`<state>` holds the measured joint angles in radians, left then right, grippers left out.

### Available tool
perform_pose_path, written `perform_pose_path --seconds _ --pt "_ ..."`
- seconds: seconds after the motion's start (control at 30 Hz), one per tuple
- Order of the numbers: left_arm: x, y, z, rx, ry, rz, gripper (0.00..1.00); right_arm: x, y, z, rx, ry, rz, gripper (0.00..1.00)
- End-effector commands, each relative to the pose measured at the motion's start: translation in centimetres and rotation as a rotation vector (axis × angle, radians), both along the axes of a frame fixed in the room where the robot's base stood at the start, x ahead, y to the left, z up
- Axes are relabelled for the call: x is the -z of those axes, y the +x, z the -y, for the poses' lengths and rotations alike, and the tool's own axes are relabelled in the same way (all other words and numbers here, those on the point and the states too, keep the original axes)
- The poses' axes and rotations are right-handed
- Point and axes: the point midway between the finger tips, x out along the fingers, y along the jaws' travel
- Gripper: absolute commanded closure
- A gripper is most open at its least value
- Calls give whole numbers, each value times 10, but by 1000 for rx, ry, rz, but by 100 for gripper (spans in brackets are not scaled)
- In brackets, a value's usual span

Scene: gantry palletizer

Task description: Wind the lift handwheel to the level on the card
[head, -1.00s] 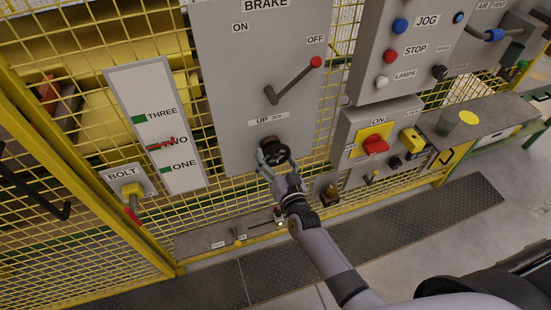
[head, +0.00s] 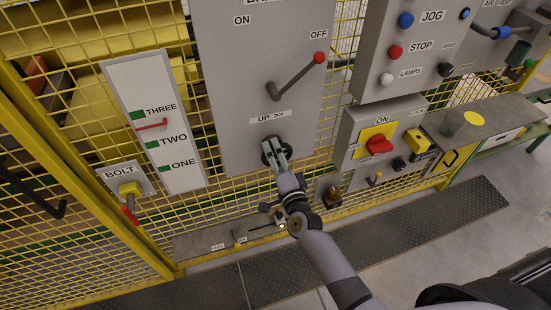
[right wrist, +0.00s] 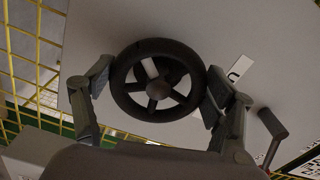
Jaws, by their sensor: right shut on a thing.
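The dark spoked lift handwheel (head: 265,147) is on the grey brake panel (head: 232,95), below the "UP >>" label (head: 269,116). My right gripper (head: 276,154) is shut on the handwheel. In the right wrist view the handwheel rim (right wrist: 125,72) lies between the two fingers of my right gripper (right wrist: 160,84), one on each side. The white level board (head: 130,85) is marked THREE, TWO and ONE beside green marks. Its red pointer (head: 152,126) is just below THREE and above TWO. I cannot make out a card. My left gripper is not in view.
The brake lever (head: 296,77) points up right towards OFF. A jog box (head: 420,30) and an isolator box with a red knob (head: 379,145) stand to the right. The bolt (head: 130,190) is at the left. Yellow mesh fence (head: 40,160) surrounds the panels.

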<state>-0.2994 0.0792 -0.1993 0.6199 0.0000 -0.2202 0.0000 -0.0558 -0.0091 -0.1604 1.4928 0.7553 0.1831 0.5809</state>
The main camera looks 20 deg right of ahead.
Motion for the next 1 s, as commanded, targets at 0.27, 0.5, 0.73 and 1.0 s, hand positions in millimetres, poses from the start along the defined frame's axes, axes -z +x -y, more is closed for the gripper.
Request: perform_pose_path --seconds 0.27,0.5,0.73,1.0 --pt "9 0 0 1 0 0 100 0 0 0 0 236 -8 50" --pt "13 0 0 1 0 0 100 -1 0 0 0 378 -14 50" --pt "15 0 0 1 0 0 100 -2 0 0 0 448 -16 50" --pt "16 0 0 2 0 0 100 -2 0 0 0 468 -18 50"
